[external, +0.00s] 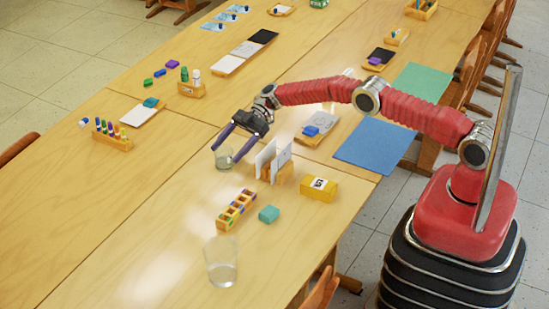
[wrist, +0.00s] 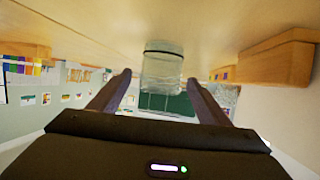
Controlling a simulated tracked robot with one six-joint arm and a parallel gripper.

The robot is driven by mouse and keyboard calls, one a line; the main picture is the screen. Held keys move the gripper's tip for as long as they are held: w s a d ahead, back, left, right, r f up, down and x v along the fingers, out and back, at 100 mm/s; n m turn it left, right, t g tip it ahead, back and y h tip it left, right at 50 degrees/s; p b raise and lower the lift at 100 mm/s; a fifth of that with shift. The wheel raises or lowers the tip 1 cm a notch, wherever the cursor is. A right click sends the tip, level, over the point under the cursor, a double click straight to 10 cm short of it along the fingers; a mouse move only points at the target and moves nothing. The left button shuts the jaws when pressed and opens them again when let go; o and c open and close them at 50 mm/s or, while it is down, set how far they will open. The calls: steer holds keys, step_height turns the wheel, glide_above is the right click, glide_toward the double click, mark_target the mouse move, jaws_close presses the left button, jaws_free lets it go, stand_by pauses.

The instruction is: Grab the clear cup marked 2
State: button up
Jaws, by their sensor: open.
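A small clear cup (external: 223,160) stands upright on the table by the fingertips of my gripper (external: 226,153). In the wrist view, which appears upside down, the same clear cup (wrist: 162,66) shows between the two dark fingers of my gripper (wrist: 160,77). The fingers are spread, with visible space on both sides of the cup, and I see no contact. A second, larger clear cup (external: 221,264) stands near the front of the table. No number can be read on either cup.
A wooden holder with white cards (external: 270,163) stands right of the gripper. A slotted block holder (external: 236,210), teal block (external: 269,214) and yellow box (external: 319,189) lie nearer. A marker rack (external: 112,141) is at left. The tabletop left of the near cup is clear.

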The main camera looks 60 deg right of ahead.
steer(key=shift+a+f, duration=0.2)
steer(key=shift+a, duration=0.2)
steer(key=shift+c, duration=0.3)
steer(key=c, duration=1.1)
